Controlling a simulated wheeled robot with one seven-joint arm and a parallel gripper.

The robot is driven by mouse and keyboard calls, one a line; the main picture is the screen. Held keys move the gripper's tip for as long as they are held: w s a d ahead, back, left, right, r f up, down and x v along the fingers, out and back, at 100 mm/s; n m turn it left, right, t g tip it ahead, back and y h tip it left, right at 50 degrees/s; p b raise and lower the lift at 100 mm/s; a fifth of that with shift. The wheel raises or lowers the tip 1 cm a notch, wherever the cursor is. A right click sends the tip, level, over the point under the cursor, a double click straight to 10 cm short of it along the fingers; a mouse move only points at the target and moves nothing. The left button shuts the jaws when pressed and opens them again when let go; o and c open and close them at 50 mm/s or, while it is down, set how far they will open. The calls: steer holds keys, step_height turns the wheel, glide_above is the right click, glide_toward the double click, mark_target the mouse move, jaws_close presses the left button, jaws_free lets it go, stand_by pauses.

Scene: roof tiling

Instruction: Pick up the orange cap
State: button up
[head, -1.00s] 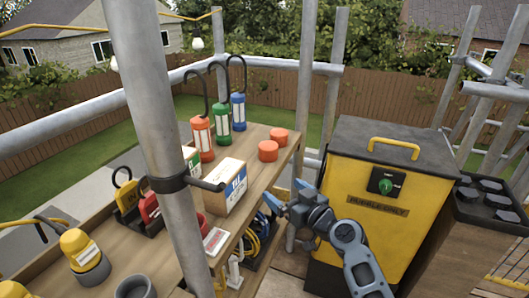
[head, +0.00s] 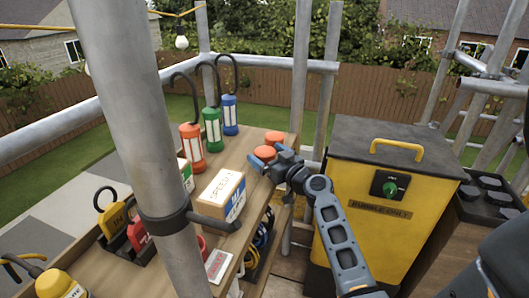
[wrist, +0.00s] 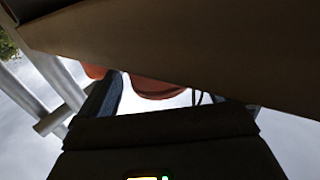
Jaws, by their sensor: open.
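Two orange caps sit near the right end of the wooden shelf top, a farther one (head: 275,137) and a nearer one (head: 265,153). I cannot tell which one the task means. My gripper (head: 280,162) is open, at the shelf's right edge, just right of the nearer cap and partly in front of it. In the wrist view, which looks upside down, orange shows at two places: a small patch (wrist: 95,71) left of a dark finger and a larger piece (wrist: 155,88) right of it. Whether a finger touches a cap is unclear.
A cardboard box (head: 221,195) stands on the shelf (head: 236,153) left of the gripper. Orange (head: 191,147), green (head: 212,130) and blue (head: 230,115) lanterns stand behind. A thick pole (head: 130,120) blocks the left. A yellow bin (head: 375,215) stands close on the right.

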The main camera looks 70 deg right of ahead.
steer(key=shift+x, duration=0.8)
steer(key=shift+c, duration=0.2)
steer(key=shift+a, duration=0.1)
steer(key=c, duration=1)
